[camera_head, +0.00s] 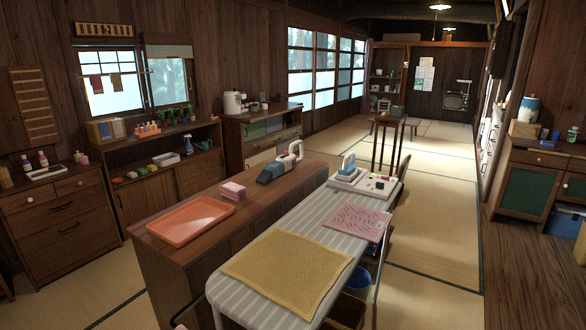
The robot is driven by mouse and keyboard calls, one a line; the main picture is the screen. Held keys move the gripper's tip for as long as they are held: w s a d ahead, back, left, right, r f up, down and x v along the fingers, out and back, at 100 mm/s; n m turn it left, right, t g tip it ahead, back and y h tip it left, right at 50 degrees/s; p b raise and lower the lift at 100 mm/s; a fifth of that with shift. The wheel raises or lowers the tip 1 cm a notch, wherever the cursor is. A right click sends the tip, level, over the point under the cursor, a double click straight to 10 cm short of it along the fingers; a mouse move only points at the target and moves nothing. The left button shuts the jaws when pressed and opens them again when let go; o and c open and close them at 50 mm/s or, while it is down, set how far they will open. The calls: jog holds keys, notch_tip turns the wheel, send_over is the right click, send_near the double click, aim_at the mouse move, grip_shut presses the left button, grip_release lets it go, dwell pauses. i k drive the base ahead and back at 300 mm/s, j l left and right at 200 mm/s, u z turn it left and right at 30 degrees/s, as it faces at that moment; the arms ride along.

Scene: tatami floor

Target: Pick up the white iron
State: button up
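A white and light-blue object that looks like the iron (348,165) stands at the far end of the striped ironing board (232,288). It rests on or against a flat whitish base (378,190); the exact contact is too small to tell.
On the board lie a yellow cloth (285,270) and a pink patterned cloth (357,222). A chair (390,155) stands behind the board. Tatami floor to the right is clear.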

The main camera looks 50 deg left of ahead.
aim_at(348, 172)
jog(key=u, duration=1.45)
jog(key=i+l+u, duration=0.15)
jog(key=u, duration=0.25)
jog(key=i+l+u, duration=0.15)
jog(key=u, duration=0.2)
jog(key=i+l+u, duration=0.1)
jog(key=l, duration=0.25)
jog(key=i+l+u, duration=0.15)
jog(key=l, duration=0.2)
jog(key=i+l+u, duration=0.1)
jog(key=l, duration=0.3)
jog(key=i+l+u, duration=0.1)
jog(key=l, duration=0.3)
jog(key=i+l+u, duration=0.15)
jog(key=l, duration=0.25)
jog(key=i+l, duration=0.1)
jog(key=l, duration=0.45)
jog(key=i+l, duration=0.15)
jog(key=l, duration=0.4)
jog(key=i+l, duration=0.1)
jog(key=l, duration=0.45)
jog(key=i+l, duration=0.1)
jog(key=l, duration=0.45)
jog(key=i+l+u, duration=0.1)
jog(key=l, duration=0.45)
jog(key=i+l, duration=0.1)
jog(key=l, duration=0.45)
